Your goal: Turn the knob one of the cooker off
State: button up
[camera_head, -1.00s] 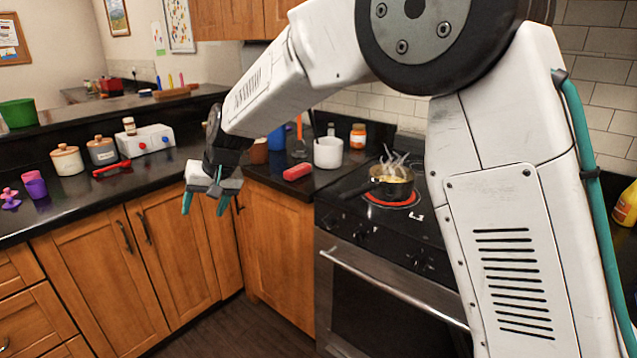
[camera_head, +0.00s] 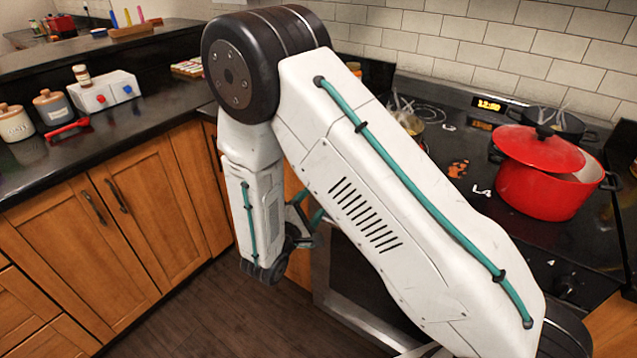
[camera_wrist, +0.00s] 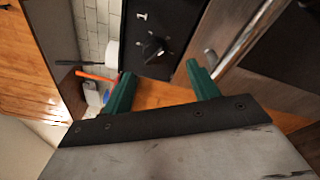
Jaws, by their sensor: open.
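The cooker (camera_head: 455,195) stands at the right in the head view, its front largely hidden by my arm. In the wrist view, a black knob (camera_wrist: 152,48) sits on the cooker's dark front panel (camera_wrist: 172,22), beside a white "1". My gripper's green fingers (camera_wrist: 161,82) are spread apart and empty, with the knob beyond the gap between them, apart from it. In the head view my gripper (camera_head: 312,214) is partly hidden behind my arm, low before the cooker front. Knob one is hidden there; another knob (camera_head: 566,285) shows at the right of the panel.
The oven handle (camera_wrist: 240,40) runs close to the right finger in the wrist view. The floor (camera_head: 215,325) before the cabinets is clear.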

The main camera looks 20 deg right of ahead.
jog(key=x, duration=0.7)
jog(key=shift+w+a+r+m, duration=0.2)
jog(key=shift+w+r+m, duration=0.05)
jog(key=shift+m, duration=0.05)
jog(key=c, duration=1)
